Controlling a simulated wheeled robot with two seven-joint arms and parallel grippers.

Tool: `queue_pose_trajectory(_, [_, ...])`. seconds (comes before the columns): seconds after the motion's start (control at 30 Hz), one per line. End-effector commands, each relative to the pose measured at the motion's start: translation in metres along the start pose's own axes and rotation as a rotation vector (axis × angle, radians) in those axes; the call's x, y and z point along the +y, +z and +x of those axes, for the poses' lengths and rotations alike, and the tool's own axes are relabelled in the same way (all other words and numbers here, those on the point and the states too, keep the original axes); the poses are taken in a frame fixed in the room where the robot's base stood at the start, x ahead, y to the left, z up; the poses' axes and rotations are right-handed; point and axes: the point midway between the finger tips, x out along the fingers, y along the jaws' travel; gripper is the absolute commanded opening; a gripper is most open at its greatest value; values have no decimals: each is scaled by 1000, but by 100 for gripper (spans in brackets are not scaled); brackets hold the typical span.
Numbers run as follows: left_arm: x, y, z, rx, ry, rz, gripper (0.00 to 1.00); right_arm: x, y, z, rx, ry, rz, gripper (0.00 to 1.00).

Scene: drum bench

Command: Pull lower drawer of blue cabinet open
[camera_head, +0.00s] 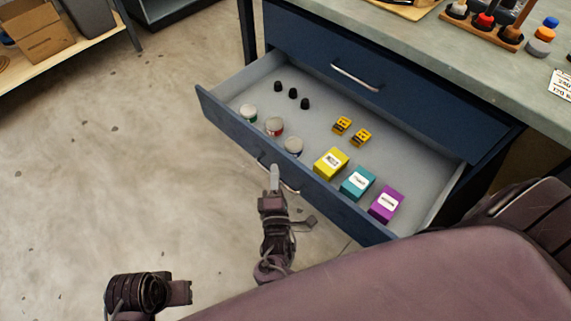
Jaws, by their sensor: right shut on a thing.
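The blue cabinet (303,36) stands under the bench top. Its lower drawer (328,193) is pulled well out, and its grey inside shows. The drawer's handle (290,188) is a thin metal bar on the front, partly hidden by my right gripper (274,180). My right gripper is shut on this handle, reaching it from below in the picture. The upper drawer (408,82) is shut, with its own silver handle (356,77). Part of my left arm shows at the lower left, away from the cabinet; I see no left gripper fingers.
In the lower drawer lie small black knobs (293,93), round tins (274,126), yellow pieces (342,125), and yellow (331,163), teal (357,183) and purple (386,204) boxes. Clear concrete floor (120,170) lies left of the drawer. A wooden shelf (70,55) stands at the upper left.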

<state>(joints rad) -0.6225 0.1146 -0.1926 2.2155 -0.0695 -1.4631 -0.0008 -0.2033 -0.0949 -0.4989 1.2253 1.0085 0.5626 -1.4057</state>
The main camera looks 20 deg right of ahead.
Motion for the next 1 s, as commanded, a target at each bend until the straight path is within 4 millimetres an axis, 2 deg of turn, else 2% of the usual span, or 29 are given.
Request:
queue_pose_trajectory(0.53, [-1, 1, 0, -7, -1, -3, 36, 2, -6, -6, -1, 0, 0, 0])
queue_pose_trajectory(0.57, [-1, 1, 0, -7, -2, -3, 36, 2, -6, -6, -1, 0, 0, 15])
queue_pose_trajectory(0.6, [-1, 1, 0, -7, -1, -3, 36, 2, -6, -6, -1, 0, 0, 20])
queue_pose_trajectory(1.0, [-1, 0, -1, -7, -1, -3, 36, 1, -4, -5, 0, 0, 0, 20])
